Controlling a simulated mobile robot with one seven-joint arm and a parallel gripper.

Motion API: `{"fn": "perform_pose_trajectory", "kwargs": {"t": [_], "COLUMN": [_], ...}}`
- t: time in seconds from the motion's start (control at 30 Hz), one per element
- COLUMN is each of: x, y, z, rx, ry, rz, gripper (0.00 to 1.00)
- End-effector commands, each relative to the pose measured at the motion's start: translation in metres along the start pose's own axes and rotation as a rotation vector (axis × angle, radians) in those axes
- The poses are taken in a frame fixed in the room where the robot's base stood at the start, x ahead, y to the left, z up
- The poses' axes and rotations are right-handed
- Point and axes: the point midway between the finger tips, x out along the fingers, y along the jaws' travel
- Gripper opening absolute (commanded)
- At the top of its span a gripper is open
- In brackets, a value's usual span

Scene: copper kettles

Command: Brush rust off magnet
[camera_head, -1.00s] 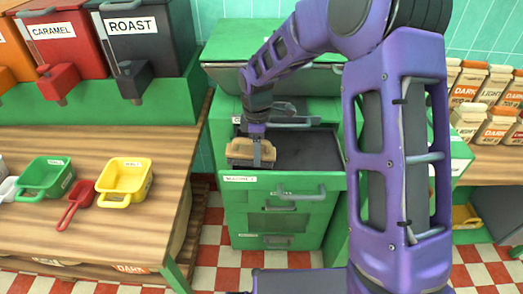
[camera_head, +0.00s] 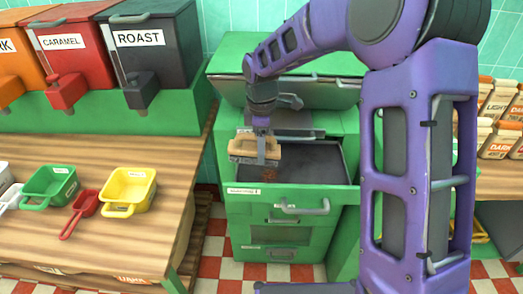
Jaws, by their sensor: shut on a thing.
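My gripper (camera_head: 266,157) is shut on a wooden brush (camera_head: 243,148) and holds it over the left part of an open drawer. The drawer has a dark tray-like inside (camera_head: 318,164) and a green front with a small label (camera_head: 243,190). A patch of reddish-brown rust (camera_head: 269,175) shows on the dark surface just below and right of the brush. The brush looks raised a little above that surface, but the gap is hard to judge.
The green cabinet (camera_head: 300,225) has more drawers with grey handles below. A wooden counter (camera_head: 110,232) at left bears a yellow scoop (camera_head: 130,188), a red scoop (camera_head: 80,210) and a green scoop (camera_head: 50,186). Bins labelled ROAST (camera_head: 160,55) and CARAMEL (camera_head: 68,50) stand behind. Bags (camera_head: 497,100) line the right.

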Motion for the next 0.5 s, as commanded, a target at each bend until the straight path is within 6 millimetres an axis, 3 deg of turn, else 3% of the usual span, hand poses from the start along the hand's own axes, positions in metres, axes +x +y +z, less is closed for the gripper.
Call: {"fn": "perform_pose_trajectory", "kwargs": {"t": [0.27, 0.5], "x": [-0.005, -0.026], "y": [0.001, 0.001], "z": [0.000, 0.000], "rx": [0.000, 0.000], "ry": [0.000, 0.001], "rz": [0.002, 0.004], "gripper": [0.00, 0.00]}}
